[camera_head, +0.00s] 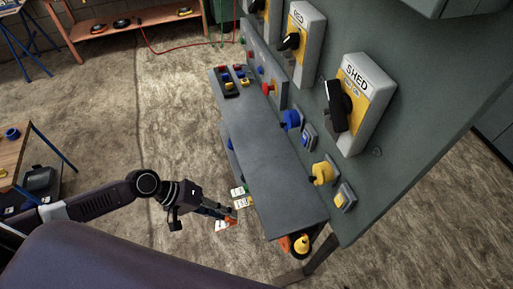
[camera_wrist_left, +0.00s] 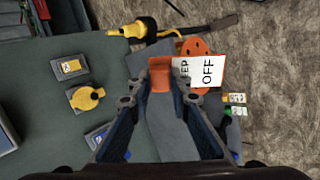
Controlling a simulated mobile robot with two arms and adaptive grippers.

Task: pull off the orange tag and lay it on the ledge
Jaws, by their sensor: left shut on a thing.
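The orange tag shows in the wrist view as an orange block (camera_wrist_left: 160,73) and a rounded orange plate with holes (camera_wrist_left: 193,47), beside a white card (camera_wrist_left: 208,72) reading "OFF" with part of another word. My left gripper (camera_wrist_left: 160,90) is shut on the orange block; its fingers lie on either side of it. In the head view my left gripper (camera_head: 222,212) is at the ledge's near left side, with the orange tag (camera_head: 231,221) at its fingertips. The grey ledge (camera_head: 265,150) is mostly bare. I cannot tell whether the tag is still attached. My right gripper is out of view.
Small cards (camera_head: 241,202) hang by the ledge's left edge, close to my gripper. A yellow part (camera_head: 301,244) sits below the ledge's near end. The upright panel carries a yellow knob (camera_head: 322,173) and a SHED switch (camera_head: 362,100).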

